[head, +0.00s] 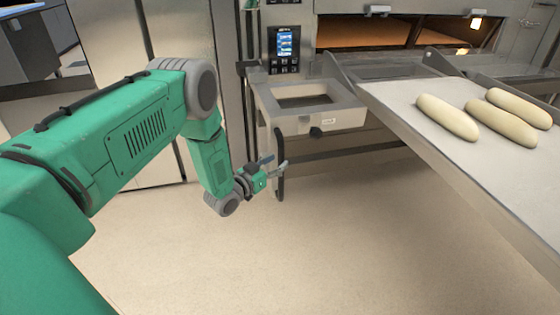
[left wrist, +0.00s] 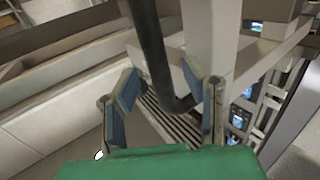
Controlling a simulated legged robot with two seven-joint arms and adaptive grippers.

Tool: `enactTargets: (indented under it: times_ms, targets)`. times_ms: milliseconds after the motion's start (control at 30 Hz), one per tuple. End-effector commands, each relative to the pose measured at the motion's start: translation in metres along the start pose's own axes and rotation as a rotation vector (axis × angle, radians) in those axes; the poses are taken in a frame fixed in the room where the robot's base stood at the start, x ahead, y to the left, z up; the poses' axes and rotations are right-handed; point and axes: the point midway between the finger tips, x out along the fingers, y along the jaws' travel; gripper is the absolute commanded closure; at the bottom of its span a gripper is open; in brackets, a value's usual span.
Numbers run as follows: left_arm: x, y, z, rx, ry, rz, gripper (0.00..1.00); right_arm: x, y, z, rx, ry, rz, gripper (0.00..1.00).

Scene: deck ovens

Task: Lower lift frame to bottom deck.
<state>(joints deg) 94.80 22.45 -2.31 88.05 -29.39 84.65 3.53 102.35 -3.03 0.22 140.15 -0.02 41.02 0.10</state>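The lift frame (head: 343,121) is a grey metal bracket with a rectangular opening, in front of the oven in the head view. A dark handle bar (head: 279,180) hangs down from its left side. My left gripper (head: 275,163) is at this bar, low on its length. In the left wrist view the gripper (left wrist: 160,82) has its two fingers spread apart. The dark bar (left wrist: 149,45) comes down between them and bends to the right near its lower end. Gaps show beside the bar, so the fingers are not closed on it. My right gripper is not in view.
A loader board (head: 425,132) with several pale dough loaves (head: 447,117) extends from the frame at right. The oven's lit deck opening (head: 365,33) is behind, with a control panel (head: 285,48) to its left. The floor (head: 290,255) below my left gripper is clear.

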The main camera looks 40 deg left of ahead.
Motion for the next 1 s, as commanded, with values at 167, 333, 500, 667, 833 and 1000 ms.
enactTargets:
  times_ms: [167, 333, 500, 667, 833, 1000]
  targets:
    - [-0.041, -0.002, 0.002, -0.003, -0.005, -0.003, 0.61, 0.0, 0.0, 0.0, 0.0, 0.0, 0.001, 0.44]
    - [-0.074, -0.003, 0.003, -0.004, -0.005, -0.003, 0.61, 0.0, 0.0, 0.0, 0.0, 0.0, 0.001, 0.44]
    - [-0.093, -0.003, 0.004, -0.001, -0.006, -0.002, 0.61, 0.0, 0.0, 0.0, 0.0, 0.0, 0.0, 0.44]
    - [-0.099, -0.003, 0.004, -0.001, -0.005, -0.001, 0.61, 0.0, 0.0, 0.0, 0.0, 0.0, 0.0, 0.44]
    - [-0.099, -0.003, 0.004, -0.001, -0.005, -0.001, 0.61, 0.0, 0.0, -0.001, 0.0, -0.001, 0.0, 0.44]
    - [-0.098, -0.003, 0.004, -0.001, -0.005, -0.001, 0.61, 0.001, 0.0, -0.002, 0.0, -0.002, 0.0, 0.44]
